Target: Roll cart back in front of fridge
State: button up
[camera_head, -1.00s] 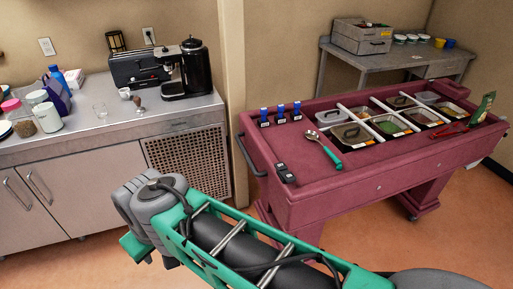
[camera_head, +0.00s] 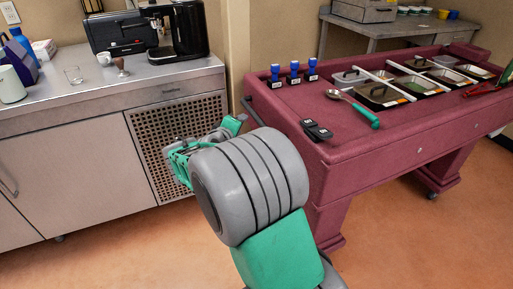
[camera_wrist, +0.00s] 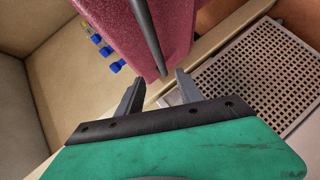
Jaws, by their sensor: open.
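The maroon cart (camera_head: 340,150) stands on the right side of the head view, with a dark bar handle (camera_head: 252,112) at its left end. In the wrist view the handle (camera_wrist: 148,38) runs down from the top towards the space between the fingertips. My gripper (camera_wrist: 160,76) is open and empty. Its two grey fingers point at the handle's end of the cart; I cannot tell whether they touch the bar. In the head view my gripper is partly hidden behind my grey wrist link, just left of the cart. No fridge can be clearly made out.
A counter (camera_head: 75,120) with a perforated panel (camera_head: 180,140) stands close on the left, near my gripper. A wall post rises behind the cart. Blue-handled stampers (camera_head: 294,72), a spoon (camera_head: 355,108) and food pans lie on the cart. Orange floor is clear in front.

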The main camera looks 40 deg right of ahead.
aim_at(256, 118)
jog(key=w+d+f+n+h+b, duration=0.1)
jog(key=d+f+n+h+b, duration=0.3)
jog(key=f, duration=0.3)
jog(key=shift+n+t+h, duration=0.6)
jog(key=shift+t, duration=0.3)
jog(key=x, duration=0.3)
jog(key=b+x, duration=0.1)
jog(key=x, duration=0.2)
jog(key=b+x, duration=0.1)
jog(key=x, duration=0.2)
jog(key=shift+w+d+r, duration=0.1)
jog(key=shift+d+r, duration=0.2)
jog(key=shift+r, duration=0.15)
grip_shut()
